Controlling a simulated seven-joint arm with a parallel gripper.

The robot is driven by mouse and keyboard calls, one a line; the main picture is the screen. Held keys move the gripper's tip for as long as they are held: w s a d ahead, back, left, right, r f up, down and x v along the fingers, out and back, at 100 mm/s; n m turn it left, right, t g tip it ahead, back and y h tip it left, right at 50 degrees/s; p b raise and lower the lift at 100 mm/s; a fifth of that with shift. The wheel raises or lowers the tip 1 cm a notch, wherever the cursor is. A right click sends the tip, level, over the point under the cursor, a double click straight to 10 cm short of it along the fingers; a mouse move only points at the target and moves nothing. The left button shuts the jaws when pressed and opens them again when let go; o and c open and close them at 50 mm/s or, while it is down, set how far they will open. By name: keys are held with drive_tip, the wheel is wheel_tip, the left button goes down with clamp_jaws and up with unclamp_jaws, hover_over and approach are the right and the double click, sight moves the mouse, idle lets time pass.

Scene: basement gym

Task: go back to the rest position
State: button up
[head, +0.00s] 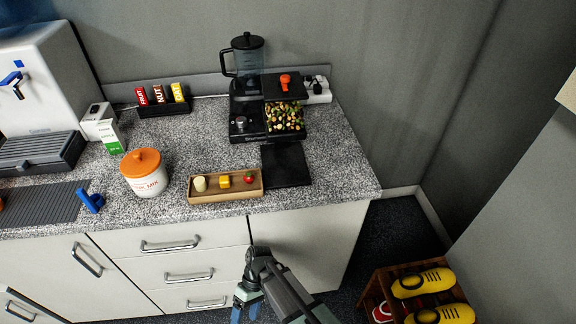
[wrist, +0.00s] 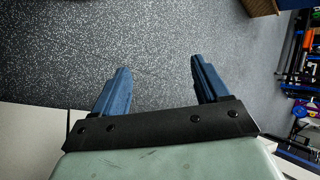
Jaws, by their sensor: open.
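My gripper (wrist: 158,85) shows in the wrist view with its two blue fingers spread apart and nothing between them. It points at the speckled dark floor. In the head view my gripper (head: 246,304) hangs at the bottom, in front of the drawers and below the countertop, apart from everything on it. Its fingertips are partly cut off by the lower edge of the picture.
The speckled countertop (head: 225,150) carries a blender (head: 246,62), a wooden tray (head: 226,197) with small food pieces, a white jar (head: 148,182) with an orange lid, and a bar rack (head: 150,110). A shoe rack (head: 372,296) stands at lower right. Floor between is clear.

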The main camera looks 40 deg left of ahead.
drive_tip(key=w+d+f+m+y, duration=0.1)
drive_tip(key=w+d+f+m, duration=0.2)
drive_tip(key=w+d, duration=0.35)
drive_tip(key=w+d+f+m+t, duration=0.1)
drive_tip(key=w+d+f+m, duration=0.15)
drive_tip(key=d, duration=0.65)
drive_tip(key=w+d+f+m+y, duration=0.1)
drive_tip(key=w+d+f+m, duration=0.15)
drive_tip(key=w+d, duration=0.45)
drive_tip(key=s+d+f+m, duration=0.1)
drive_tip(key=s+d+m, duration=0.1)
drive_tip(key=d, duration=0.6)
drive_tip(key=s+d+f+m, duration=0.1)
drive_tip(key=d+m, duration=0.3)
drive_tip(key=d, duration=0.5)
drive_tip(key=s+d+f+m, duration=0.1)
drive_tip(key=s+d, duration=0.3)
drive_tip(key=d, duration=0.5)
drive_tip(key=shift+m, duration=0.9)
